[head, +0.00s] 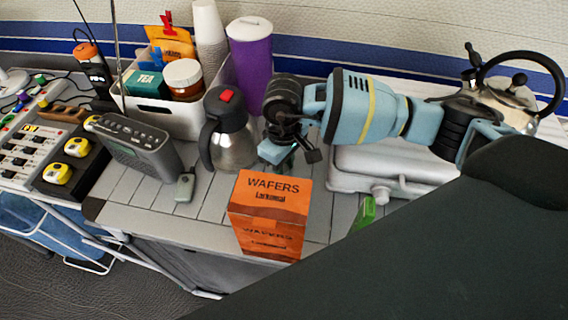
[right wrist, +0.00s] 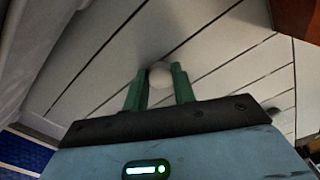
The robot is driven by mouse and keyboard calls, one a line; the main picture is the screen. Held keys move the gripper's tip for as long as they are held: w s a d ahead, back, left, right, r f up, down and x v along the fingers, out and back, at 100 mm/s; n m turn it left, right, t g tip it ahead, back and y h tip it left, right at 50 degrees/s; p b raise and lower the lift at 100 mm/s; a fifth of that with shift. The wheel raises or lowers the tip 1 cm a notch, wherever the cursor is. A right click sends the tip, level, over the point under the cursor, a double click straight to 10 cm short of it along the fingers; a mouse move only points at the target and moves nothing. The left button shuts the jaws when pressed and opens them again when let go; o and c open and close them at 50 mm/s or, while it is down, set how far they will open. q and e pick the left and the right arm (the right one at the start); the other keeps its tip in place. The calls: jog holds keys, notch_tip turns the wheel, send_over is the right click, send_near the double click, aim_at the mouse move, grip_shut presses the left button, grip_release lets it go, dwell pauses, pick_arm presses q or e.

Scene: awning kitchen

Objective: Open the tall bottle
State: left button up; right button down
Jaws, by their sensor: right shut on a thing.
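My right gripper (head: 291,157) points down over the counter, behind the orange wafers box and to the right of the steel flask. In the right wrist view its green fingers (right wrist: 160,85) are shut on a small pale round thing (right wrist: 160,74), seen end-on. This may be the top of the tall bottle, but I cannot tell whether a bottle is under it. No tall bottle shows clearly in the head view; the gripper and arm cover that spot. My left gripper is not in view.
The wafers box (head: 268,207) stands close in front of the gripper. The black-handled flask (head: 233,150) and purple canister (head: 251,65) are to its left. A silver appliance (head: 350,170), a kettle (head: 505,95) and a partly hidden green item (head: 364,212) are to the right.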

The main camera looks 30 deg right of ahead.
jog(key=shift+f, duration=0.4)
jog(key=c, duration=1.1)
grip_release()
jog(key=shift+r, duration=0.1)
jog(key=shift+c, duration=0.2)
notch_tip(320, 180, up, 12)
jog(key=shift+r, duration=0.2)
